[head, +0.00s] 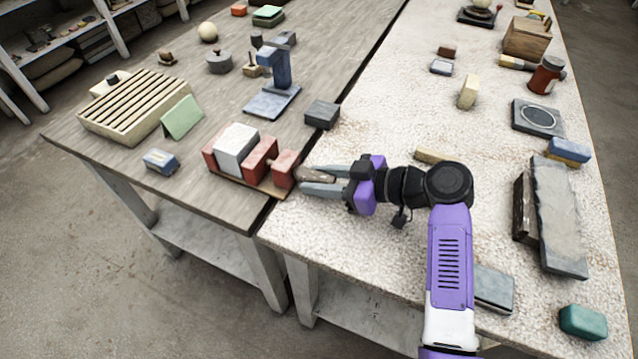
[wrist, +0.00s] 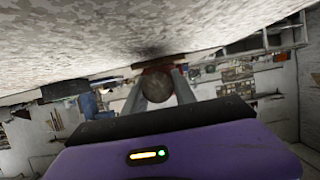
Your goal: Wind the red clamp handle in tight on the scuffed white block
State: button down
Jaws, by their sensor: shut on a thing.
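The red clamp (head: 283,170) sits on a brown base on the wooden table, near its front right edge. The scuffed white block (head: 236,143) stands between the clamp's left end and its middle red jaw (head: 260,158); I cannot tell whether that jaw touches it. My gripper (head: 312,180) reaches in from the right, its fingers shut on the brownish clamp handle (head: 318,174). In the wrist view the handle's round end (wrist: 157,86) shows between the two fingers, with red of the clamp behind it. Much of the handle is hidden by the fingers.
A dark grey block (head: 322,114) stands just behind the clamp. A gap divides the two tables.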

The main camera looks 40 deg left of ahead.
aim_at(320, 174)
jog(key=m+g+b, duration=0.2)
jog(key=m, duration=0.1)
jog(key=shift+f+m+g+b, duration=0.15)
jog(key=shift+m+g+b, duration=0.15)
jog(key=shift+m+b, duration=0.1)
jog(key=shift+w+m+g+b, duration=0.1)
jog(key=shift+m+g+b, duration=0.85)
jog(key=shift+m, duration=0.65)
jog(key=c, duration=1.3)
grip_release()
notch_tip(320, 174, up, 20)
jog(key=p, duration=0.1)
jog(key=shift+o, duration=0.2)
